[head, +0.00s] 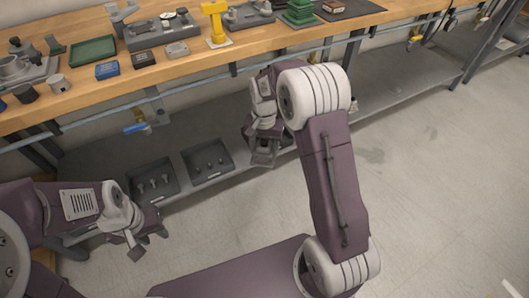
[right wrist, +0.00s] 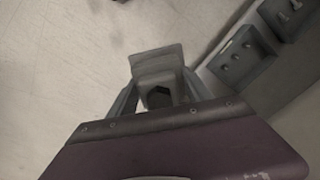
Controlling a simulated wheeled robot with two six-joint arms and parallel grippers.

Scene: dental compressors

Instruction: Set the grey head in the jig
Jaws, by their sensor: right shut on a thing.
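My right gripper (head: 264,160) hangs in front of the bench, above the floor, and is shut on a grey blocky part, probably the grey head (right wrist: 158,65). In the right wrist view the part sits between the fingers, with a dark opening facing the camera. My left gripper (head: 148,243) is low at the left, over the floor and away from the bench; whether its fingers are apart is unclear. Grey fixtures stand on the bench: one at back left (head: 152,32) and one at back centre (head: 248,14). I cannot tell which is the jig.
The wooden bench (head: 185,68) carries a green tray (head: 93,50), a blue box (head: 107,70), a yellow stand (head: 216,25) and a green stacked part (head: 300,12). Two dark bins (head: 152,182) (head: 207,160) with small parts sit on the lower shelf. The floor at right is clear.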

